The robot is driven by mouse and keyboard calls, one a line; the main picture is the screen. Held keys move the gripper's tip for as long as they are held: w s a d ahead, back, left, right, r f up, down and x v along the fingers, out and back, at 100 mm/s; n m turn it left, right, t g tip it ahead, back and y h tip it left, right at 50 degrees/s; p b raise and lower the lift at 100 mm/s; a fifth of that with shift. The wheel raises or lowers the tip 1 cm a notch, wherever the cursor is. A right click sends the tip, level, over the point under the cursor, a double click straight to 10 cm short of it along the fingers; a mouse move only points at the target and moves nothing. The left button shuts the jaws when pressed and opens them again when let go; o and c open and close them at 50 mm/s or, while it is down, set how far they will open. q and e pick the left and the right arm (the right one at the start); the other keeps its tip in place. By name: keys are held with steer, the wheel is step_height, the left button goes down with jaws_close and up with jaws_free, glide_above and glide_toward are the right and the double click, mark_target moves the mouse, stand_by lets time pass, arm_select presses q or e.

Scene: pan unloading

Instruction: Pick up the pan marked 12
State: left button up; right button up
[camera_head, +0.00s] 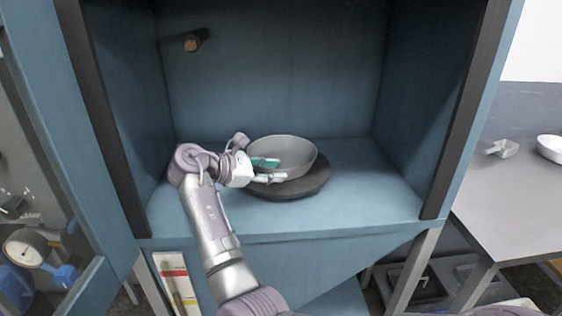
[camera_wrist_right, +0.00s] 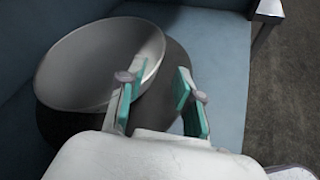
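A grey metal pan (camera_head: 295,150) sits on a dark round plate (camera_head: 312,187) inside the blue cabinet. No number 12 is legible on it. The pan also shows in the right wrist view (camera_wrist_right: 85,65), with the dark plate under it (camera_wrist_right: 172,75). My right gripper (camera_head: 268,170) is at the pan's near left side; it also shows in the right wrist view (camera_wrist_right: 158,98). Its green-padded fingers are apart. One finger overlaps the pan's inside and the other is outside, so they appear to straddle the rim. Contact cannot be told. My left gripper is out of view.
The blue cabinet (camera_head: 200,225) has side walls close on both sides and a front edge below my arm. A peg (camera_head: 192,43) sticks out of its back wall. A grey table (camera_head: 510,215) with a scoop (camera_head: 502,148) and a white bowl (camera_head: 551,149) stands at the right.

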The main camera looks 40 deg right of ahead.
mark_target(289, 171)
steer(key=x, duration=0.5)
steer(key=shift+d+f, duration=0.1)
steer(key=shift+d, duration=0.2)
jaws_close()
